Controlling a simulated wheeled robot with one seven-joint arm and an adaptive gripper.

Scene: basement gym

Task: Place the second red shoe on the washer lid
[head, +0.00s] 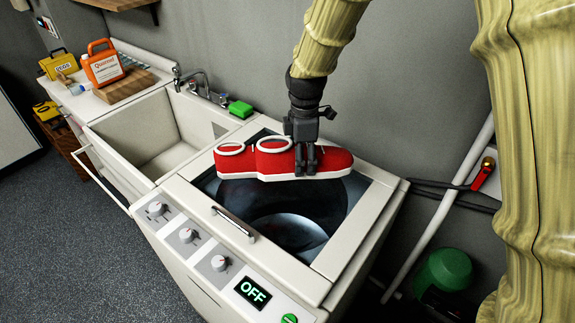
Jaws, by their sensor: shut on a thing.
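Two red shoes with white soles and white-rimmed openings show over the dark glass lid of the washer (340,245). The left red shoe (237,164) is partly hidden by the other one and appears to rest on the lid's back left part. My gripper (306,172) points down and is shut on the right red shoe (333,161), around its middle, with the toe to the right. This shoe is roughly level, at the back of the lid. I cannot tell whether its sole touches the glass.
A sink (150,135) adjoins the washer on the left, with a faucet (190,80) and a green sponge (240,109) behind. A wall is close behind; the front lid is clear.

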